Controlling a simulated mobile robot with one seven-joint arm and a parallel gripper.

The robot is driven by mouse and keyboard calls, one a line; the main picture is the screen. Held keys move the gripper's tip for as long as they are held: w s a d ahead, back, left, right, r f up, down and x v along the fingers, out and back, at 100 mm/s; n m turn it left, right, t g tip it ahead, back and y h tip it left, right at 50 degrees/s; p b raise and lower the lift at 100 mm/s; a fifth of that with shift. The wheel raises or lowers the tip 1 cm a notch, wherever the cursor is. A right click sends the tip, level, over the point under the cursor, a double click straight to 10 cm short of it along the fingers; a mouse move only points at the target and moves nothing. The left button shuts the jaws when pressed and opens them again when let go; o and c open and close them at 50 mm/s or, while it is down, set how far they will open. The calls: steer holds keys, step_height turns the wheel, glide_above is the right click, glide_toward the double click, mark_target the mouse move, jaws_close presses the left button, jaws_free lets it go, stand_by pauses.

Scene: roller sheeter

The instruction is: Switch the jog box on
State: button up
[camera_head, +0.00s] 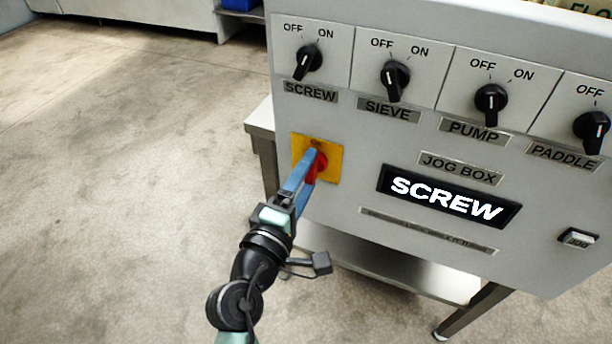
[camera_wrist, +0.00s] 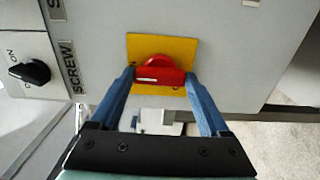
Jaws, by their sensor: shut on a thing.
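The jog box (camera_head: 375,150) is a grey panel on a stand, labelled JOG BOX, with a lit display (camera_head: 447,197) reading SCREW. At its lower left is a red rotary switch (camera_head: 321,162) on a yellow plate (camera_head: 334,156). The wrist view shows the red switch (camera_wrist: 160,75) with its handle across the picture and the yellow plate (camera_wrist: 178,45) behind it. My gripper (camera_head: 309,172) has blue fingers, one at each end of the red handle; it is shut on that handle. The fingers (camera_wrist: 160,78) partly cover the switch in the head view.
Black knobs marked OFF and ON run along the top: SCREW (camera_head: 308,62), SIEVE (camera_head: 395,80), PUMP (camera_head: 491,103) and PADDLE (camera_head: 592,130). A small button (camera_head: 578,239) sits at the lower right. A shelf (camera_head: 390,262) lies below. The floor at left is clear.

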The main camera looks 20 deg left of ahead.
steer(key=o, duration=1.2)
steer(key=s, duration=1.3)
steer(key=shift+a, duration=0.2)
